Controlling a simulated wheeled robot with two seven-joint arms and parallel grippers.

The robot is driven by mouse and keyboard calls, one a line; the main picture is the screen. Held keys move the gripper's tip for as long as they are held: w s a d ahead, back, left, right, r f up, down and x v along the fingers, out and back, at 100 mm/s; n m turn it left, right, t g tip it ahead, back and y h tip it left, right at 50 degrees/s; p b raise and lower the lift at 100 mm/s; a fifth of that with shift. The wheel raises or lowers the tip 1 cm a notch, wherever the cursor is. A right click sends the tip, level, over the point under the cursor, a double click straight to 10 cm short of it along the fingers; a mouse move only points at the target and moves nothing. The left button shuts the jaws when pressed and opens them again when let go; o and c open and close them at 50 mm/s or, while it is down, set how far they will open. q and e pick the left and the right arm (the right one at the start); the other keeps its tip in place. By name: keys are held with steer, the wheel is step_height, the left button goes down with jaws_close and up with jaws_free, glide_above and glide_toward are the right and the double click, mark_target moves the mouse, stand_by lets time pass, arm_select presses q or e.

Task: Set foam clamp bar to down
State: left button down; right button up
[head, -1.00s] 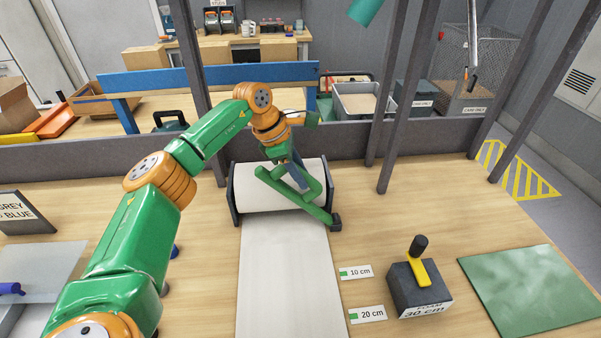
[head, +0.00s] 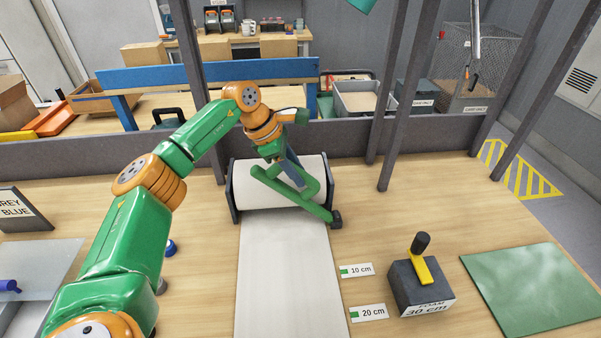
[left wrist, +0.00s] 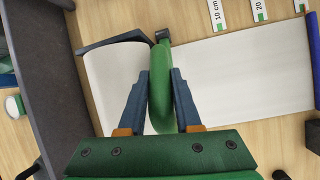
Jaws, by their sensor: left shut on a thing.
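The foam clamp bar is a green bar (head: 296,197) with a dark end block, in front of the white foam roll (head: 255,187) in the head view. It slants across the lower part of the roll, above where the white sheet (head: 285,270) runs out. My left gripper (head: 293,172) is at the bar, its blue fingers partly hidden by green parts. In the left wrist view the two blue fingers (left wrist: 160,88) close on either side of the green bar (left wrist: 161,105). Whether the bar touches the foam is unclear. My right gripper is not in view.
A dark block (head: 408,290) with a yellow strip and black knob, marked "FOAM 30 cm", stands right of the sheet. Length labels (head: 357,270) lie beside the sheet. A green mat (head: 530,285) lies at right. Grey posts (head: 400,130) rise behind the roll.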

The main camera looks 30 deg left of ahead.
arm_select(q)
steer(key=s+a+f+t+h+b, duration=0.3)
steer(key=s+a+f+h+b, duration=0.1)
steer(key=b, duration=0.8)
step_height(320, 180, down, 2)
steer(key=shift+a+f, duration=0.15)
steer(key=shift+a, duration=0.4)
steer(key=c, duration=0.6)
jaws_free()
steer(key=shift+w, duration=0.15)
steer(key=v, duration=0.7)
steer(key=shift+p, duration=0.45)
